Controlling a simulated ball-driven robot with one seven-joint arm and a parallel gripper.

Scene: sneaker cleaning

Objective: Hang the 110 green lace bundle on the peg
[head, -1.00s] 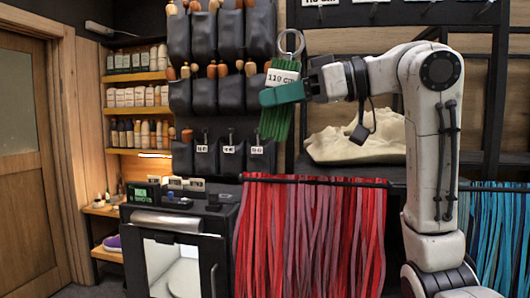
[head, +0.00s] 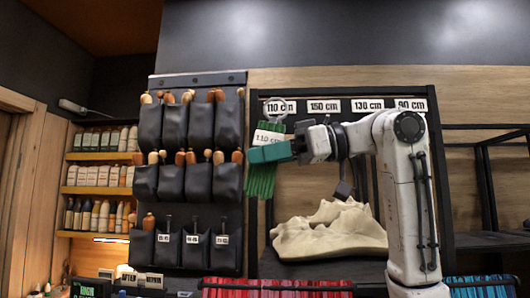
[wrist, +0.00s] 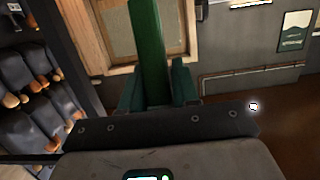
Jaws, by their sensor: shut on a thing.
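My gripper (head: 270,152) has teal fingers and is shut on the green lace bundle (head: 261,181). The bundle hangs down below the fingers, with a white 110 cm tag (head: 269,138) above them and a metal ring (head: 281,108) at its top. In the head view the ring overlaps the 110 cm rack label (head: 279,107); I cannot tell the depth between them. The peg itself cannot be made out there. In the wrist view the green bundle (wrist: 150,45) stands between the green fingers (wrist: 157,88).
The rack also has labels for 150 cm (head: 323,106), 130 cm (head: 367,105) and 90 cm (head: 410,104). A pale sculpted form (head: 325,235) sits below my forearm. Dark pouches (head: 213,182) with wooden-handled tools hang close on the left. Red laces (head: 275,291) hang below.

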